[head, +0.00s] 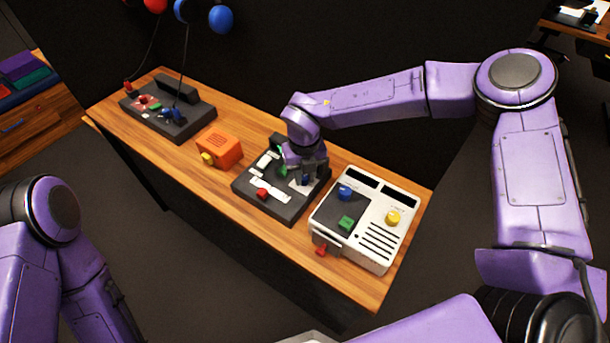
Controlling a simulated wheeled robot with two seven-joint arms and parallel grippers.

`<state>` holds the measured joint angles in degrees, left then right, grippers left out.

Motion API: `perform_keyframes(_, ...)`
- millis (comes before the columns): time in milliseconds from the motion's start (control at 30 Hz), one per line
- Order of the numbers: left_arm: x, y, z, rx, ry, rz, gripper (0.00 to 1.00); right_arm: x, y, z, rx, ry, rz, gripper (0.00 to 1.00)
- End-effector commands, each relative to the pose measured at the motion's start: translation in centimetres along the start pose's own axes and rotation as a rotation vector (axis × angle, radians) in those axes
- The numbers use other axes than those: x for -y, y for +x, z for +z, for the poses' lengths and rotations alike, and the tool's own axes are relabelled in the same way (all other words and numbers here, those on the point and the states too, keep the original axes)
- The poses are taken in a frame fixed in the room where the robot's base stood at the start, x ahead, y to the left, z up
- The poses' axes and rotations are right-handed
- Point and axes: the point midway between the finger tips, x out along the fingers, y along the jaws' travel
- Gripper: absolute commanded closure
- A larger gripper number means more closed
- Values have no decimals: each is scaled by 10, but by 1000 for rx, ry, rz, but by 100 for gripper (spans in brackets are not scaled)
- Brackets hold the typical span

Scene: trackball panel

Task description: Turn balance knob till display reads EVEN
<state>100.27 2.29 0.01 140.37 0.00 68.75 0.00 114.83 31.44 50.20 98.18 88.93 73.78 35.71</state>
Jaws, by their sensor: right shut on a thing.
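My right gripper (305,181) points down at the right part of the dark middle panel (287,213). It is shut on a small part there, which I take for the balance knob; the fingers hide most of it. A raised dark block (277,141) at the panel's back edge is partly behind my wrist, and no display reading can be made out. The panel also has a red knob (262,194), a white strip (270,187) and a white piece (267,160). My left arm is at the lower left, with its gripper out of view.
A white console (379,246) with blue, green and yellow controls and a red front lever (321,250) stands close on the right. An orange box (219,149) and another dark panel (190,125) stand left on the wooden table (346,289).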

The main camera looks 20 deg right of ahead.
Motion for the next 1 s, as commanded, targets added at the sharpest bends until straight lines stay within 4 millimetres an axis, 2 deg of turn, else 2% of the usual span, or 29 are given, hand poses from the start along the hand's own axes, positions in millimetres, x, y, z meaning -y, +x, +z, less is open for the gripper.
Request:
perform_keyframes(500, 0, 1, 1, 0, 0, 0, 51, 1, 0, 1, 3, 21, 0, 100)
perform_keyframes(533, 0, 1, 1, 0, 0, 0, 51, 1, 0, 1, 4, 21, 0, 66)
perform_keyframes(600, 0, 1, 1, 0, 0, 0, 51, 1, 0, 1, 3, 21, 0, 50)
perform_keyframes(867, 0, 1, 0, 0, 0, 0, 51, 0, 0, 1, 2, 22, 0, 50)
perform_keyframes(1000, 0, 5, 2, 0, 0, 0, 51, 0, -15, 2, 4, 22, 0, 50)
